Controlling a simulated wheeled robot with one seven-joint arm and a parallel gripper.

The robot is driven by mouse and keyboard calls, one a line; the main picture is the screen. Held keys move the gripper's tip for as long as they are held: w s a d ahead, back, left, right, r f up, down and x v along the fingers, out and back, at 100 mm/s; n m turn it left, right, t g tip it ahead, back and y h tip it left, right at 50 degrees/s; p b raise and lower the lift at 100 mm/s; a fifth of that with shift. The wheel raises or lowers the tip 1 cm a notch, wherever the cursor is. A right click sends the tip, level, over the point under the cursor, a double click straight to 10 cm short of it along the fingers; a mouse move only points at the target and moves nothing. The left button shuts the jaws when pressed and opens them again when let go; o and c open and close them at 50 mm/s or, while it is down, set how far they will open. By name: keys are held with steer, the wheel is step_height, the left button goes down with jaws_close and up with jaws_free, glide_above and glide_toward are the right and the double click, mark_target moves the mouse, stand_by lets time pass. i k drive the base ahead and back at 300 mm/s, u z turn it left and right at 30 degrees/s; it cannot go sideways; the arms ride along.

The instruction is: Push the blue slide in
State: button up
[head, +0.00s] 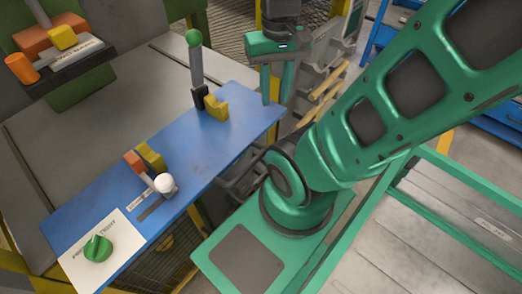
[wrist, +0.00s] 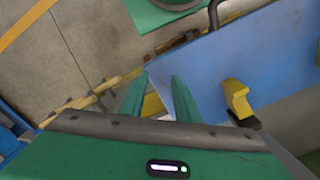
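A long blue panel (head: 185,150) lies across the bench edge and carries several controls. I cannot make out a separate blue slide on it. Near its left end are a white ball knob (head: 165,183) by a dark slot, and an orange and a yellow block. A green-ball lever (head: 195,60) stands upright near its right end, by a yellow block (head: 216,107). My gripper (head: 276,101) is open and empty, fingers down, beyond the panel's right end. In the wrist view my gripper (wrist: 161,77) has the blue panel (wrist: 225,60) and the yellow block (wrist: 237,98) to its right.
A green knob (head: 97,248) sits on a white plate at the panel's left end. A dark tray (head: 95,72) with orange and yellow pieces is at upper left. Yellow rods (head: 325,85) lie beyond my gripper. Green frame rails (head: 460,180) are at right.

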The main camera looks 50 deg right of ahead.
mark_target(196, 148)
steer(key=z, duration=1.15)
steer(key=k, duration=2.55)
steer(key=u, duration=1.15)
steer(key=i, duration=1)
steer(key=z, duration=0.05)
